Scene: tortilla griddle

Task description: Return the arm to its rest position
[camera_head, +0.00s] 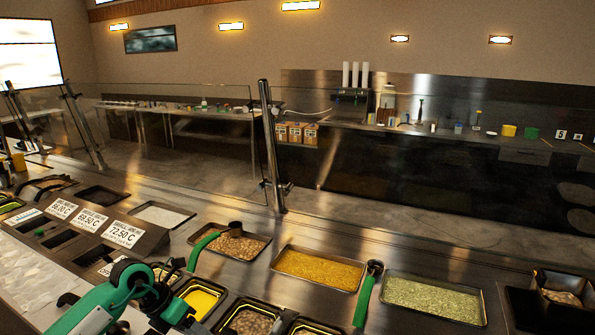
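My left arm (118,292), green with black joints, comes in from the bottom left and reaches over the near counter. Its dark end, the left gripper (172,298), is beside the tray of yellow sauce (200,299). The fingers are small and dark against the counter, so I cannot tell whether they are open or shut. I see nothing clearly held. My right arm and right gripper are not in view.
A green-handled ladle (201,250) lies on a brown-food tray. Another (365,300) lies between the yellow-food tray (318,268) and pale-green tray (433,298). A metal post (270,145) and glass screen stand behind the counter.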

